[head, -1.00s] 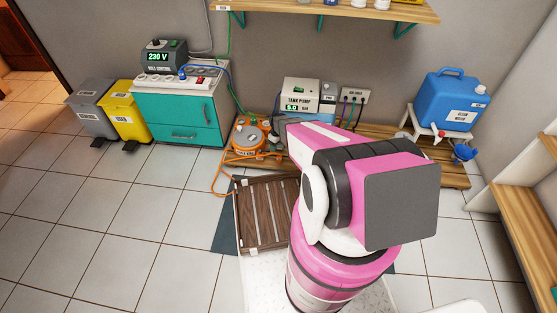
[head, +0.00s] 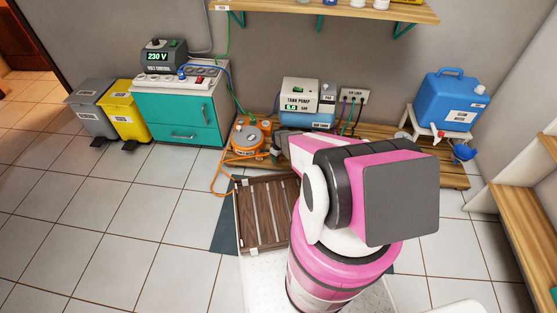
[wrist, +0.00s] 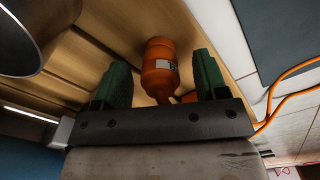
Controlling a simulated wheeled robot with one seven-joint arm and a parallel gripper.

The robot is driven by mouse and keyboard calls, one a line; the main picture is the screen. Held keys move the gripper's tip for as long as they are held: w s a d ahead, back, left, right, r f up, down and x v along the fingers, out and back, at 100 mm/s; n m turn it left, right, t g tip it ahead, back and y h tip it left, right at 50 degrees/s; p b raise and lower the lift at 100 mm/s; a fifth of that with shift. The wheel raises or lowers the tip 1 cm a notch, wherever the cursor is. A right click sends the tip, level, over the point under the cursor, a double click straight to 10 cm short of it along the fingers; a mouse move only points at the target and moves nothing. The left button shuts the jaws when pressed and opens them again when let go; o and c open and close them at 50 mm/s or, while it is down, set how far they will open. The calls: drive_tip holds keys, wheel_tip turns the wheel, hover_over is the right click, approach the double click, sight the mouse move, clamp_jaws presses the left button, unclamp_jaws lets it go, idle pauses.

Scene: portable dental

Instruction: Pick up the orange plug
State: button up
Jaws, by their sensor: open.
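The orange plug (wrist: 160,68) shows in the wrist view as a rounded orange body with a small label, over wooden slats. My gripper (wrist: 163,84) has its two green fingers spread, one on each side of the plug, with a gap on both sides. I cannot tell whether the fingertips reach past it in depth. In the head view my gripper (head: 279,146) is low beside the orange cable reel (head: 247,137). I cannot make out the plug separately there, and my arm blocks part of the area.
An orange cable (wrist: 270,100) runs right of my gripper in the wrist view. A dark metallic round object (wrist: 35,40) is close at upper left. In the head view the tank pump (head: 300,96) stands behind, and a brown slatted crate (head: 262,215) lies in front.

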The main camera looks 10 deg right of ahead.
drive_tip(key=shift+f, duration=0.15)
drive_tip(key=c, duration=1)
drive_tip(key=shift+c, duration=0.2)
wheel_tip(320, 180, up, 10)
drive_tip(key=shift+r, duration=0.1)
